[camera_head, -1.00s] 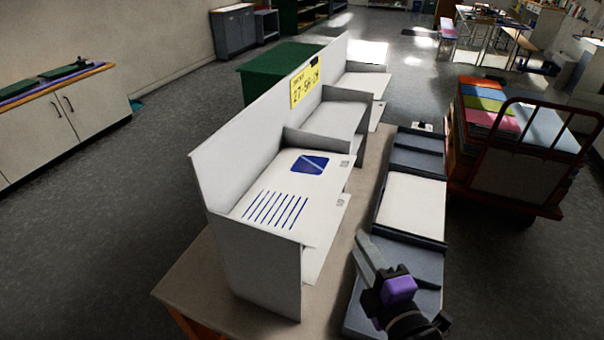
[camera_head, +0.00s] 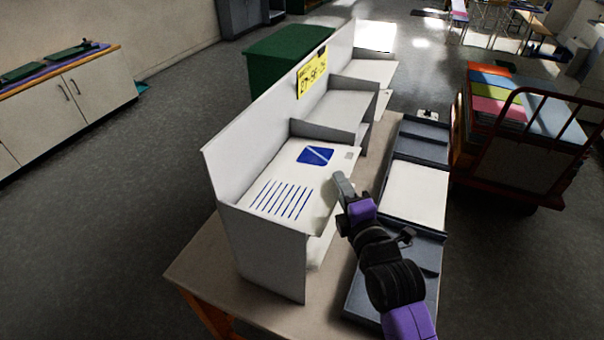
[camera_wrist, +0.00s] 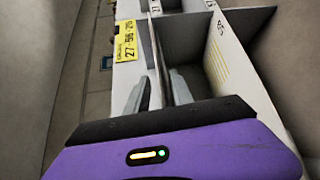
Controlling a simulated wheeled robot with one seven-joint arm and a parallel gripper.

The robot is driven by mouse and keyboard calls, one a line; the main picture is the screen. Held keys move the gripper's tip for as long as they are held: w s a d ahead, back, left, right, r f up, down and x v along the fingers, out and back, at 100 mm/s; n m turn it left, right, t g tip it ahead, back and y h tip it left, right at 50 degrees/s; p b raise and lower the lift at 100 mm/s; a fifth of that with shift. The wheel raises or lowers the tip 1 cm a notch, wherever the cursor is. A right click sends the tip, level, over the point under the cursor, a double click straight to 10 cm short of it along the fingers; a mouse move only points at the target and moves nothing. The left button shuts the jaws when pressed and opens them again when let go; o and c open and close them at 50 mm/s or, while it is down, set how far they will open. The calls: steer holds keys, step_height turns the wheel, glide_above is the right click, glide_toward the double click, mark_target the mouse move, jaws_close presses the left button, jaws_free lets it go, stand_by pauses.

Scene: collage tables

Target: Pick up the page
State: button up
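In the head view a white page (camera_head: 285,180) with a blue square and blue stripes lies in the near compartment of the white sorting rack (camera_head: 270,255). My gripper (camera_head: 343,188) is at the page's right edge, in front of the rack. Whether it touches the page is unclear. In the wrist view my gripper (camera_wrist: 160,92) has its two fingers apart, with a thin grey panel showing between them. A white page (camera_wrist: 222,62) with yellowish lines shows to the right of the fingers; I cannot tell whether it is the same page.
A dark tray (camera_head: 428,262) stands along the table (camera_head: 200,262) to the right of the rack, with a white sheet (camera_head: 416,195) in its middle. A yellow sign (camera_head: 312,72) is on the rack. A loaded cart (camera_head: 515,165) stands at the right. Floor is open at the left.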

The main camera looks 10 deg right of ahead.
steer(key=shift+w, duration=0.1)
steer(key=shift+c, duration=0.2)
jaws_close()
